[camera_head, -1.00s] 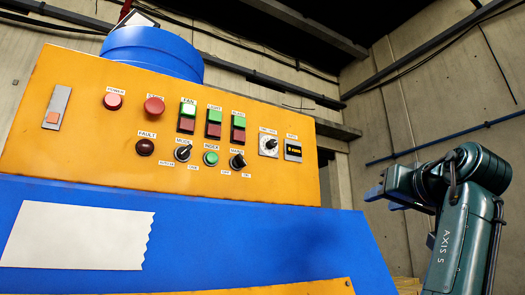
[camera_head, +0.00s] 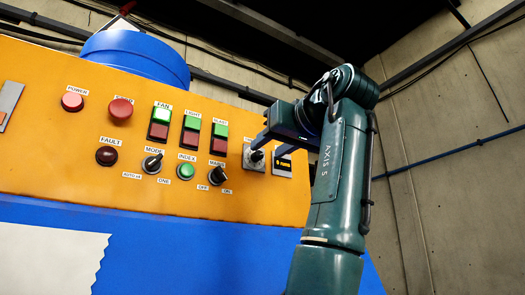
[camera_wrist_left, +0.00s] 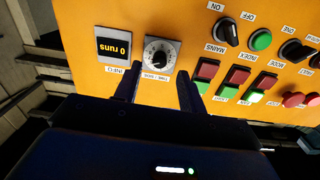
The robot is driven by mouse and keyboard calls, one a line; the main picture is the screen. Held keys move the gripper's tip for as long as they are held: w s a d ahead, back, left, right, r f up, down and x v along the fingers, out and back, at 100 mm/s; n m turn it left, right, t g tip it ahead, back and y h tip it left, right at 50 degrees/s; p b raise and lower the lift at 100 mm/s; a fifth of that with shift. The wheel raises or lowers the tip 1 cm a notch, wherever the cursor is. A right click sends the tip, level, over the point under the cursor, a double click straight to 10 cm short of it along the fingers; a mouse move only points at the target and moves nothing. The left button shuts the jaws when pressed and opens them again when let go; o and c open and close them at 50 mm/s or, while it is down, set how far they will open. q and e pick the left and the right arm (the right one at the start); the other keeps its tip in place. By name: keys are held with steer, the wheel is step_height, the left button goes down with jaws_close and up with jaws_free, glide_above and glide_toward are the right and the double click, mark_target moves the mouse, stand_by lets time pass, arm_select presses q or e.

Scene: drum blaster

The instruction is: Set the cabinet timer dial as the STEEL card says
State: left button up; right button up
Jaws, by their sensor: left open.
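The timer dial is a black knob (camera_head: 255,158) on a pale square plate on the orange cabinet panel (camera_head: 60,140). In the wrist view the knob (camera_wrist_left: 159,56) shows upside down, just beyond my fingertips and roughly between their lines. Its exact setting is too small to read. My left gripper (camera_head: 267,148) is open and empty in front of the dial; its fingers (camera_wrist_left: 158,76) look apart from the knob. The STEEL card is not seen. My right gripper is not in view.
An info display (camera_wrist_left: 114,46) reading "0 runs" sits beside the dial. On its other side are the mains switch (camera_head: 218,175), a green index button (camera_head: 185,171) and red-green button pairs (camera_head: 192,134). A blank white sheet (camera_head: 50,258) is on the blue front.

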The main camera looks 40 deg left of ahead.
mark_target(260, 154)
arm_select(q)
steer(key=shift+x, duration=1.95)
steer(key=shift+c, duration=0.4)
jaws_close()
